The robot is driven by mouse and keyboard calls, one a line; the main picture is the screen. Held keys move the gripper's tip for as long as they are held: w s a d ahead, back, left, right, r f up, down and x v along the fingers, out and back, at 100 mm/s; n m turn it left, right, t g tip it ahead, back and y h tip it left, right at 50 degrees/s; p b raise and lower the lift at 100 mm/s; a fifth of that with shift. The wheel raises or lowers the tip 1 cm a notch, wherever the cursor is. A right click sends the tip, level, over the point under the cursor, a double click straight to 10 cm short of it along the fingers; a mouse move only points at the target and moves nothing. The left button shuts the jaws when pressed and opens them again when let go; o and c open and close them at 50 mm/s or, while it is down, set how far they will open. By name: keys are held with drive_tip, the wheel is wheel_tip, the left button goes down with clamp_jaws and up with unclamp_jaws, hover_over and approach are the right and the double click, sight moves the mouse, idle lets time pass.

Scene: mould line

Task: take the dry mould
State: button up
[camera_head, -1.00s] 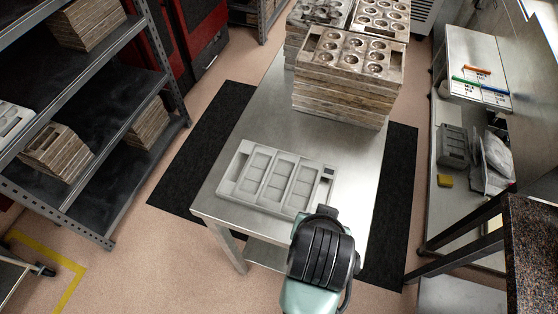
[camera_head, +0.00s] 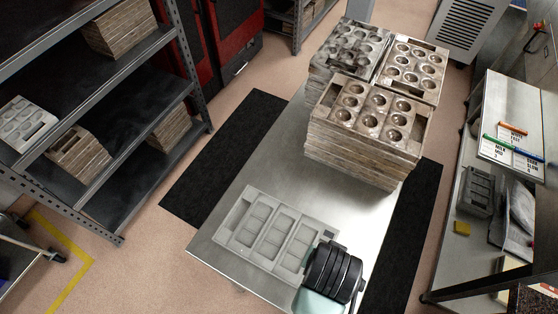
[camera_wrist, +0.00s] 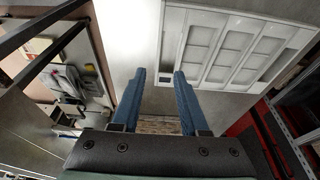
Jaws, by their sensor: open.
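A light grey mould (camera_head: 272,232) with rows of rectangular cavities lies flat on the near end of the steel table. Its small dark label sits at the right corner. The mould also shows at the upper right in the wrist view (camera_wrist: 232,48). My gripper's two blue fingers (camera_wrist: 160,73) are apart with nothing between them, to the left of the mould in that view. In the head view my black wrist stands at the mould's lower right corner and hides the fingers. I cannot tell by look whether this mould is dry.
Stacks of brown-stained moulds (camera_head: 365,140) fill the table's far end. A shelf rack (camera_head: 140,105) at left holds more stacks and a grey mould (camera_head: 25,122).

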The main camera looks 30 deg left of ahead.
drive_tip(key=p+x, duration=0.1)
drive_tip(key=x, duration=0.8)
drive_tip(key=shift+d+f, duration=0.15)
drive_tip(key=shift+f, duration=0.25)
clamp_jaws()
drive_tip(key=shift+w, duration=0.1)
idle(1.0)
